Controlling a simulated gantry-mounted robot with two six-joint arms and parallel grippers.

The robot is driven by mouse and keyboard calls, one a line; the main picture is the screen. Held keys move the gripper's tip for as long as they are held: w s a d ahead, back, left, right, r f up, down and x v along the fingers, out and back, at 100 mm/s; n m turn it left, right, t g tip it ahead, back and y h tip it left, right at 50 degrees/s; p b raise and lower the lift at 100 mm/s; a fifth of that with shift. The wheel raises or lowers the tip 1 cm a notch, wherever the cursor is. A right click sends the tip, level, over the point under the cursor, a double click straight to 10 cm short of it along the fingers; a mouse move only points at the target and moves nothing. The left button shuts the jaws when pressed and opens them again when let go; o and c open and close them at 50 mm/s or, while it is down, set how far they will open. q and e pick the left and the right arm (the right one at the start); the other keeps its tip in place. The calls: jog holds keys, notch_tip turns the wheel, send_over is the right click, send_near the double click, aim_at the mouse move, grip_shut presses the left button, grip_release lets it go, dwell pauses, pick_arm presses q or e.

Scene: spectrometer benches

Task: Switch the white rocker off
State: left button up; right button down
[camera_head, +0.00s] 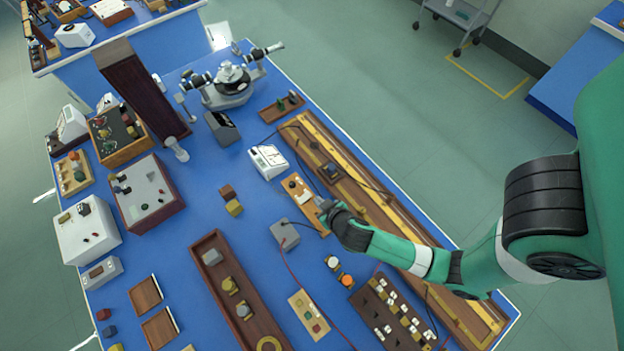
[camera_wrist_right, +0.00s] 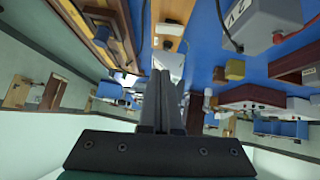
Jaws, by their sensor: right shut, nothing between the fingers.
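My right gripper (camera_head: 324,206) is shut and empty, with its tip over the near end of a small wooden switch board (camera_head: 297,190). The board carries a dark round knob and a small pale piece near the gripper that may be the white rocker; it is too small to tell its position. In the right wrist view the shut fingers (camera_wrist_right: 161,75) point toward the same wooden board (camera_wrist_right: 171,14), which shows a dark knob. The fingers may hide part of the board. I cannot tell whether they touch it. My left gripper is not in view.
A white meter (camera_head: 268,161) stands just beyond the board. A grey box (camera_head: 284,234) with leads sits to its left. A long wooden rail (camera_head: 350,185) lies to the right. Red and black wires run nearby.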

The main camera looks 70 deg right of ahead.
jog(key=shift+w+f+b, duration=0.55)
jog(key=shift+f+b, duration=0.4)
jog(key=b, duration=0.2)
send_over(305, 198)
jog(key=s+a, duration=0.1)
jog(key=s, duration=0.1)
notch_tip(305, 198, down, 5)
jog(key=shift+r, duration=0.2)
jog(key=f, duration=0.2)
jog(key=d+f, duration=0.1)
jog(key=shift+w+f+b, duration=0.15)
jog(key=shift+f+b, duration=0.2)
jog(key=shift+b, duration=0.05)
jog(key=shift+f, duration=0.35)
